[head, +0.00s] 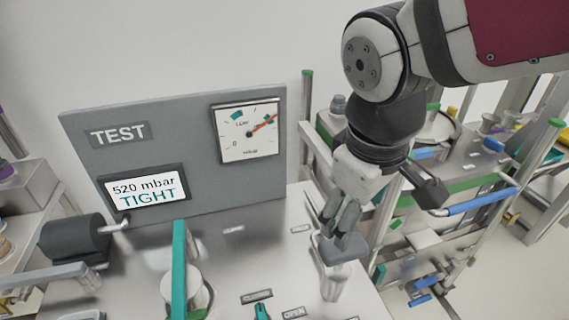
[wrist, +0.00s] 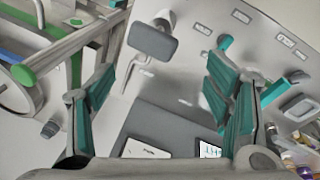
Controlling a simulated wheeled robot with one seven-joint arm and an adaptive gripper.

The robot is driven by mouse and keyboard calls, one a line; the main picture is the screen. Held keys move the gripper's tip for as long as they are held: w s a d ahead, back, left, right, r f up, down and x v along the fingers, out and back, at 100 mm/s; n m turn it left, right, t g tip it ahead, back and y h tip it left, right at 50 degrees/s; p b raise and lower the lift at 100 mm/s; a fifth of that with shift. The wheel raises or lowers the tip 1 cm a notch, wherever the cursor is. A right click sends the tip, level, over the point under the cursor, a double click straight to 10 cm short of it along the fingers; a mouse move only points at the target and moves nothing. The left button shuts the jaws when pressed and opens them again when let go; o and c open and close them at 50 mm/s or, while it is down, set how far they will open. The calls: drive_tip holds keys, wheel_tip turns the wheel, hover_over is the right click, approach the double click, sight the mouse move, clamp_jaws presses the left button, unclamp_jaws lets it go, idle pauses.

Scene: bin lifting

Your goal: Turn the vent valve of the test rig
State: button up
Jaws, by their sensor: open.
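The test rig's panel (head: 190,130) carries a round-scale gauge (head: 247,133) with an orange needle and a display (head: 145,188) reading "520 mbar TIGHT". A grey paddle handle (head: 343,249) on a short post stands at the deck's right side; I take it for the vent valve, but cannot read its label. The handle also shows in the wrist view (wrist: 152,41). My gripper (head: 345,232) points down just above the handle and overlaps it in the head view. In the wrist view its teal-padded fingers are apart, with the handle between and beyond them; contact cannot be told.
A teal bar (head: 180,262) stands over a white cylinder on the deck. A teal pointer (head: 262,312) sits by "CLOSED" (head: 257,296) and "OPEN" (head: 293,313) plates. A dark roll (head: 75,245) is at left. A cart with green and blue bars (head: 475,200) stands at right.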

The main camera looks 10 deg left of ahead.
drive_tip(key=a+f+n+g+h+b, duration=0.1)
drive_tip(key=a+f+n+h+b, duration=0.1)
drive_tip(key=a+f+n, duration=0.8)
drive_tip(key=n+h, duration=0.2)
drive_tip(key=n, duration=0.1)
approach(260, 315)
drive_tip(key=x, duration=0.9)
drive_tip(key=shift+d+f, duration=0.1)
drive_tip(key=shift+f, duration=0.05)
drive_tip(key=shift+c, duration=0.3)
drive_tip(key=c, duration=1.1)
